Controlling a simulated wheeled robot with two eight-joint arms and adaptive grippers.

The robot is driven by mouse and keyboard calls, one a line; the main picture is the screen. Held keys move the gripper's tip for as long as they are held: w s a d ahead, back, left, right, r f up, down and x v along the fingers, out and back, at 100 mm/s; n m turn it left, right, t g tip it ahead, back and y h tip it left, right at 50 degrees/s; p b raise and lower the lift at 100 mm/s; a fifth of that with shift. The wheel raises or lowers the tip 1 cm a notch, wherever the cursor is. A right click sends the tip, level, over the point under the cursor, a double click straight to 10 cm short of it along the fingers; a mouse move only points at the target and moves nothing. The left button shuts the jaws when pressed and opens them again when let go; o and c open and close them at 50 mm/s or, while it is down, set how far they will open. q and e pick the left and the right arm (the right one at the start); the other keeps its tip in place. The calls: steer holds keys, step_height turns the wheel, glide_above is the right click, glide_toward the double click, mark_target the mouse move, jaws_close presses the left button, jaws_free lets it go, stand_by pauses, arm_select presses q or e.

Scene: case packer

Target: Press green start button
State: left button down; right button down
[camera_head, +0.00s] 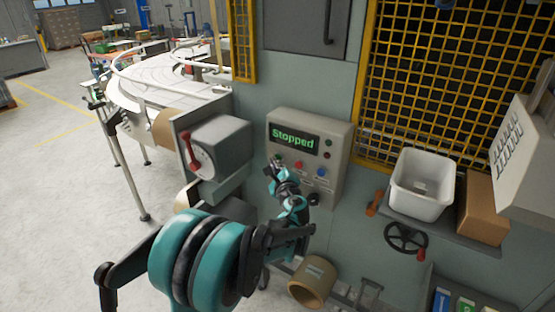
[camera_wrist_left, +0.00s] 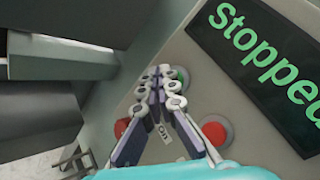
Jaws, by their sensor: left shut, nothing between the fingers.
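The control panel (camera_head: 340,135) is a grey box on the machine wall, and its display (camera_head: 293,137) reads "Stopped" in green. The display also shows in the left wrist view (camera_wrist_left: 265,60). My left gripper (camera_head: 274,165) is shut and empty, with its fingertips at the panel below the display's left end. In the left wrist view the green button (camera_wrist_left: 183,77) shows partly behind the closed fingertips (camera_wrist_left: 172,80). Fingertips and button overlap there; I cannot tell whether they touch. My right gripper is not in view.
A red button (camera_head: 298,165) and a blue button (camera_head: 321,172) sit right of my gripper. A grey box with a red-handled switch (camera_head: 193,150) stands left of the panel. A white bin (camera_head: 422,185) and a handwheel (camera_head: 406,239) are at the right.

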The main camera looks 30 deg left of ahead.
arm_select(q)
steer(key=shift+w, duration=0.5)
steer(key=shift+s, duration=0.2)
stand_by(0.5)
steer(key=shift+s, duration=0.7)
steer(key=shift+s+a, duration=0.2)
steer(key=shift+s, duration=2.3)
steer(key=s+d+f+n+g+h+b, duration=0.3)
steer(key=s+d+f+n+h+b, duration=0.2)
steer(key=s+d+f+n, duration=0.4)
steer(key=s+d+f+n+g+h+b, duration=0.2)
steer(key=s+d+f+n+h+b, duration=0.4)
steer(key=s, duration=1.1)
steer(key=d+f+n, duration=0.3)
steer(key=d+f, duration=0.2)
steer(key=f, duration=0.1)
steer(key=shift+s+d+f+g, duration=0.2)
steer(key=shift+s+d+g, duration=0.1)
steer(key=shift+d+g, duration=0.1)
